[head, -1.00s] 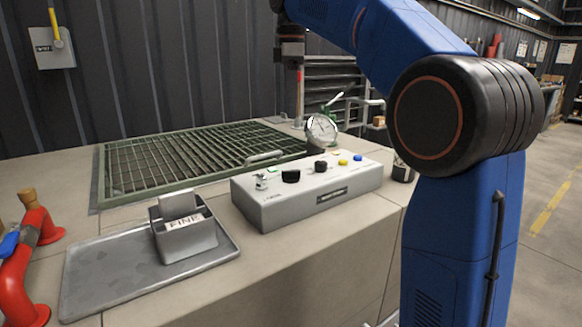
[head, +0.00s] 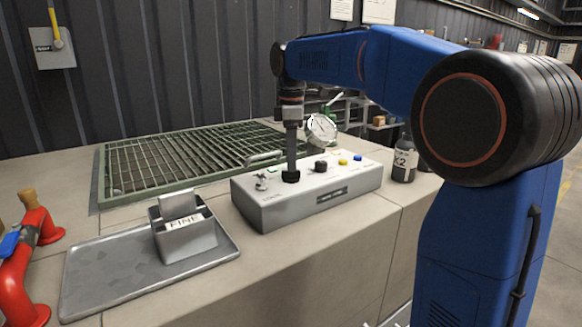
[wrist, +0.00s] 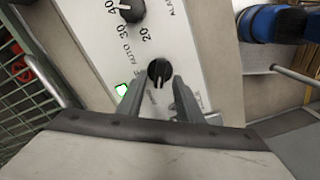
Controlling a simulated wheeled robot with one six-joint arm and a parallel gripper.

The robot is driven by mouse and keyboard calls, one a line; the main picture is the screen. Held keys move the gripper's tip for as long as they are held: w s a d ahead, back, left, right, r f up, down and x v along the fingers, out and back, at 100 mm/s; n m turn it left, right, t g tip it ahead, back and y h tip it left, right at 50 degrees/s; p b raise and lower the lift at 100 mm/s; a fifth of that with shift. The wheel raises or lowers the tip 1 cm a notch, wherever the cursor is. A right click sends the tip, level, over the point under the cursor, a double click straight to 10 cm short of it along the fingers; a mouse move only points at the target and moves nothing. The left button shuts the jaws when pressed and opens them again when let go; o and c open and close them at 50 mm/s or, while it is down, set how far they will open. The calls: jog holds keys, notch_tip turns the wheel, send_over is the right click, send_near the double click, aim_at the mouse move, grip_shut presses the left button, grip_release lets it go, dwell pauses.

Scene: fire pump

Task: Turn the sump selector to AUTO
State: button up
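The grey control box (head: 300,205) stands on the bench with two black knobs on its top. My gripper (head: 291,172) points straight down at the left knob, the selector (head: 290,177). In the wrist view the selector (wrist: 159,71) sits between my two fingertips (wrist: 158,84), with a small gap visible on each side; the fingers look open around it. A pale pointer line shows on the knob, but its exact setting is hard to read. Labels nearer my fingers are partly hidden.
The second knob (head: 321,166), with a number scale, is close by. A gauge (head: 321,129) stands behind. A bottle (head: 404,160) is at right, a tray (head: 110,277) at left.

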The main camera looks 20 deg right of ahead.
aim_at(291, 175)
jog(key=shift+f, duration=1.5)
grip_shut()
